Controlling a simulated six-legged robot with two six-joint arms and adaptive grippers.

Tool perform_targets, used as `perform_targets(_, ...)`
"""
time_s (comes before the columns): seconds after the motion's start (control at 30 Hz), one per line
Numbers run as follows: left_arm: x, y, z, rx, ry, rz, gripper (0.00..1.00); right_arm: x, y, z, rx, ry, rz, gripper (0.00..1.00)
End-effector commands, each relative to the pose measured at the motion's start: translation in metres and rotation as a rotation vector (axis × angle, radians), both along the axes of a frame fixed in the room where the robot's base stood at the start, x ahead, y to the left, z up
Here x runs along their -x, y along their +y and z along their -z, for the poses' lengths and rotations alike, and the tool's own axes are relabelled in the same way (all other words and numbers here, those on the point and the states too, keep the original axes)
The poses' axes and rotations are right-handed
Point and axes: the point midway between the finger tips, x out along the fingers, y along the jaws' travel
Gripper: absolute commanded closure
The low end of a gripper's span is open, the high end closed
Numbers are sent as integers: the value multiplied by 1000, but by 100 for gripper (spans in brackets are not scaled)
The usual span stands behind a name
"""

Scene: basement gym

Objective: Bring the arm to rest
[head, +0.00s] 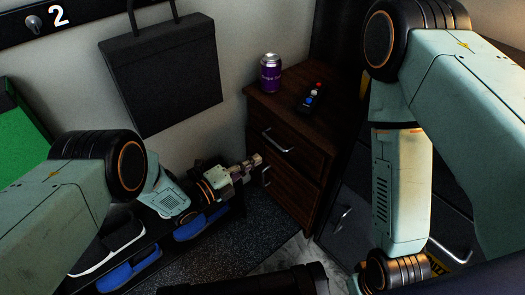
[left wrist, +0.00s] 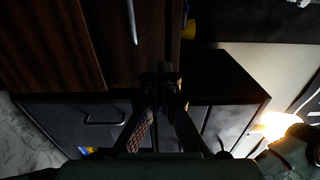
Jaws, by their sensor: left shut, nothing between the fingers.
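My left arm comes in from the left in the head view and reaches toward the middle. Its gripper (head: 254,161) is shut and empty, in front of the dark wooden drawer cabinet (head: 300,145), near its lower drawer; I cannot tell whether it touches. In the left wrist view the shut gripper (left wrist: 160,78) shows at the centre, its fingers together with nothing between them. My right arm hangs down at the right of the head view, and its gripper is out of the picture.
A purple can (head: 270,74) and a dark remote (head: 311,97) with coloured buttons are on the cabinet top. A black bag (head: 163,75) hangs on the wall. Grey drawers (head: 343,215) stand at right.

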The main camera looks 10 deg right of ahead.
Motion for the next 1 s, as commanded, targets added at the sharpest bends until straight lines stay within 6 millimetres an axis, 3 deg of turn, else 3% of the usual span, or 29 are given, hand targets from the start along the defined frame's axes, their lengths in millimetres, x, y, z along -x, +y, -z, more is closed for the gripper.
perform_targets(0.37, 5, 7, 1, 11, 20, -1, 100, 0, 0, -2, 0, 0, 0, 100)
perform_targets(0.47, 3, 9, 5, 35, 106, -11, 100, 0, 0, -2, 0, 0, 0, 100)
perform_targets(0.57, 5, 17, 25, 69, 293, -72, 100, 0, 0, -2, 0, 1, 0, 100)
perform_targets(0.67, 22, 35, 60, 105, 554, -181, 100, 0, 0, -2, 0, 1, 0, 100)
perform_targets(0.8, 61, 78, 103, 164, 943, -409, 100, 0, 0, -7, 0, 1, 0, 100)
perform_targets(0.87, 82, 100, 116, 193, 1101, -526, 100, 0, 0, -11, 0, 1, 0, 100)
perform_targets(1.0, 143, 155, 131, 272, 1431, -840, 100, 0, 0, -21, 0, 1, 0, 100)
